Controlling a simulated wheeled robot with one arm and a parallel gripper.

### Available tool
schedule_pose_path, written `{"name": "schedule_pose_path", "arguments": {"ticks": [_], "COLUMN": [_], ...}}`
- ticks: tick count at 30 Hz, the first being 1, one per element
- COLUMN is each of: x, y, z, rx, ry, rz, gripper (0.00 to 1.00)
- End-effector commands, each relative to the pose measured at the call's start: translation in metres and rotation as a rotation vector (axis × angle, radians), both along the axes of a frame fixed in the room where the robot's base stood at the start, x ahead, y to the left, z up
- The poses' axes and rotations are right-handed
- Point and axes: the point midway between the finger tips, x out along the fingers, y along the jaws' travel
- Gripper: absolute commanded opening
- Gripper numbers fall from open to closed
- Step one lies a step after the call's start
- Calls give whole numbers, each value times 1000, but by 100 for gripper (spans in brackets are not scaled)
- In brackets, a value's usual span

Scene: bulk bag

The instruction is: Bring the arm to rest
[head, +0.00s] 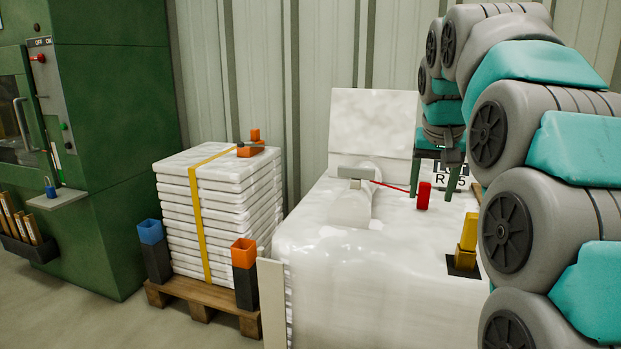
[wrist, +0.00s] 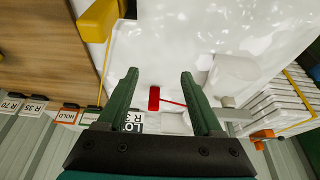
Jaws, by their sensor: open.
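My gripper (wrist: 159,74) is open and empty in the wrist view, with its two green fingers spread apart. In the head view my gripper (head: 431,196) points down above the right rear part of the white bulk bag (head: 330,262). A red tag (head: 423,196) shows between the fingers in both views, including the wrist view (wrist: 154,98); the fingers appear clear of it. A red cord runs from it to a grey clip (head: 355,173) on the bag's white spout (head: 358,204). My arm arches down from the right side of the head view.
A yellow block (head: 467,236) stands on a black base at the bag's right. A pallet of strapped white sacks (head: 222,215) stands left, with an orange-handled tool (head: 251,146) on top. A green machine (head: 115,150) is far left. Labels (wrist: 40,107) line an edge in the wrist view.

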Motion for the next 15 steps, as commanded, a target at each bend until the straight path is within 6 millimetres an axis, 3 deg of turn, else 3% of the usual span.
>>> {"name": "schedule_pose_path", "arguments": {"ticks": [8,15], "x": [-21,-52], "y": [9,21], "z": [-18,-45], "rx": [1,4], "ry": [45,100], "rz": [31,75], "gripper": [68,68]}}
